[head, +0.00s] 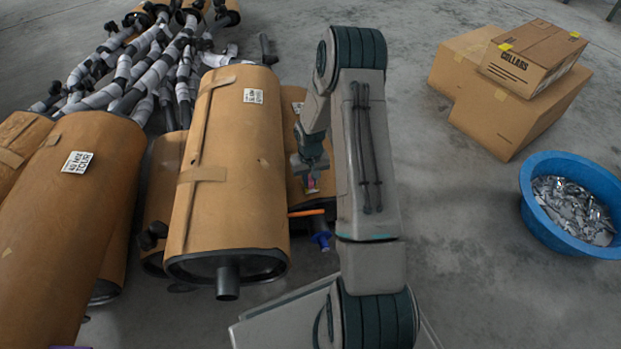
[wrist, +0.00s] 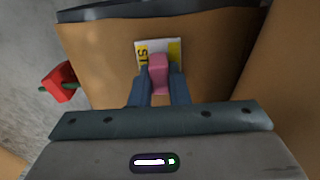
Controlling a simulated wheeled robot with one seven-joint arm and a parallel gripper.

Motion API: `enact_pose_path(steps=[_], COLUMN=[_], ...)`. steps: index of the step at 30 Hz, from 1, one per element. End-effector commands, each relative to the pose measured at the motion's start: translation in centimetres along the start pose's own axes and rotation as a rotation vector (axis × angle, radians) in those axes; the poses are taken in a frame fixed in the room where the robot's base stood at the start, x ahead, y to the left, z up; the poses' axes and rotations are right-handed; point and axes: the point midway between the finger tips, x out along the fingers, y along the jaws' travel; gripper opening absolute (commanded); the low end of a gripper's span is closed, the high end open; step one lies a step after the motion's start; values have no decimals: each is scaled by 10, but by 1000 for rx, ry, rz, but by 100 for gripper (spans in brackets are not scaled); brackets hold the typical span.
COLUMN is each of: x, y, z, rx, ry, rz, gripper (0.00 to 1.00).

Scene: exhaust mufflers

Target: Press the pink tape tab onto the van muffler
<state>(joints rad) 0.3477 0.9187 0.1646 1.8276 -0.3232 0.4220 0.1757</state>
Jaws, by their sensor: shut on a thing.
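My gripper (head: 312,183) is low beside the large middle muffler, in front of a smaller brown-wrapped muffler (head: 297,100) partly hidden by my arm. In the wrist view, my gripper (wrist: 159,90) is shut on a pink tab (wrist: 159,70). The tab's end overlaps a white and yellow label (wrist: 143,50) on a brown wrapped muffler (wrist: 100,50). I cannot tell whether the tab touches the label. Part of the label's lettering is hidden behind the tab. I cannot read which muffler is the van one.
A large wrapped muffler (head: 238,180) stands left of my gripper, another (head: 80,210) farther left. Pipes in grey wrap (head: 150,70) lie behind. A red object (wrist: 60,82) is at left in the wrist view. Cardboard boxes (head: 510,100) and a blue tub (head: 535,210) stand right, with clear floor between.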

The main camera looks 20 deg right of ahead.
Motion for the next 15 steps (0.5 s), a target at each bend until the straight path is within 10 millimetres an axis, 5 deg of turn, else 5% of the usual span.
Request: enact_pose_path(steps=[15], x=[-28], y=[0], z=[0], rx=[0], ry=[1], rz=[0], gripper=[0])
